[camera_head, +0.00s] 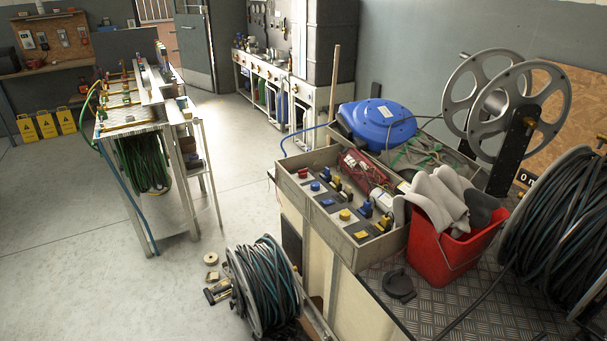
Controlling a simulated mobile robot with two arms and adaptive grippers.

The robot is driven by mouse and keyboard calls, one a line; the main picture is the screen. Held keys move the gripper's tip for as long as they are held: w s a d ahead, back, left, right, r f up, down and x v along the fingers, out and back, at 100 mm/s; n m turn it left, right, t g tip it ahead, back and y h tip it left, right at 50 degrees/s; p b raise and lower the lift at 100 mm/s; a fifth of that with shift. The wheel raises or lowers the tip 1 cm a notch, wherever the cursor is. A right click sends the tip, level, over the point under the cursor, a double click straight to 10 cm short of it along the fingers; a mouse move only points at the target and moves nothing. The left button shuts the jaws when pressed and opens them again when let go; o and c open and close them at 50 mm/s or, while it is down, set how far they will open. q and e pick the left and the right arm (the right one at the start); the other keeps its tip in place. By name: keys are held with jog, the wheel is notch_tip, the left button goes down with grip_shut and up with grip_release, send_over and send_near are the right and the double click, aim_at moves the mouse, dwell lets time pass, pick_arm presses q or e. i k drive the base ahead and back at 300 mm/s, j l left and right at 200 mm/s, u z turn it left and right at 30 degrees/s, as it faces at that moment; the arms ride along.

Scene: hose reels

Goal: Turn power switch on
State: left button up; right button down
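I cannot pick out the power switch with certainty. A small dark label (526,178) with pale letters, which seem to read "on", shows at the right behind the red bucket, partly hidden by a hose reel. Small wall-mounted boxes (43,41) sit on a brown board at the far back left, too small to tell whether any is a switch. Neither of my grippers is in view.
A workbench on the right carries a grey tray (362,238) of fittings, a blue reel (377,124), a red bucket (445,259) with gloves, and large hose reels (565,235). Another hose reel (265,288) stands on the floor. The floor (85,260) at left is open.

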aim_at(302, 173)
jog(key=i+j+z, duration=0.1)
jog(key=i+j, duration=0.35)
jog(key=j, duration=0.25)
jog(key=i+j+z, duration=0.15)
jog(key=j, duration=0.2)
jog(key=i, duration=0.05)
